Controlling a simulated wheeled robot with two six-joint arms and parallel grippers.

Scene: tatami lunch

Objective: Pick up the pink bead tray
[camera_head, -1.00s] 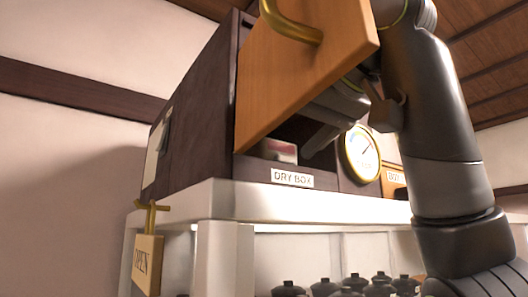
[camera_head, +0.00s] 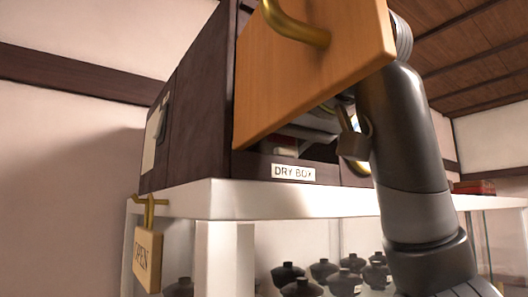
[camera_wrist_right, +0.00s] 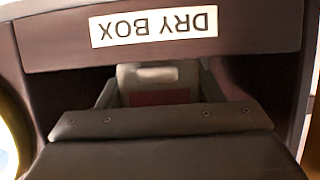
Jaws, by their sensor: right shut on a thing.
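The pink bead tray (camera_wrist_right: 158,82) is inside the dry box (camera_head: 195,120), low in its opening. In the right wrist view it shows as a pale block with a reddish face. In the head view only a small reddish part of it (camera_head: 285,147) shows under the raised wooden door. My right gripper (camera_wrist_right: 158,93) reaches into the opening and is shut on the tray, with one finger on each side. The door and my wrist hide much of the grip in the head view. My left gripper is out of view.
The wooden door (camera_head: 310,75) with its brass handle (camera_head: 298,28) is swung up above my right gripper. The box stands on a white shelf (camera_head: 270,198). Dark lidded bowls (camera_head: 303,287) stand below. An OPEN sign (camera_head: 147,260) hangs at the left corner.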

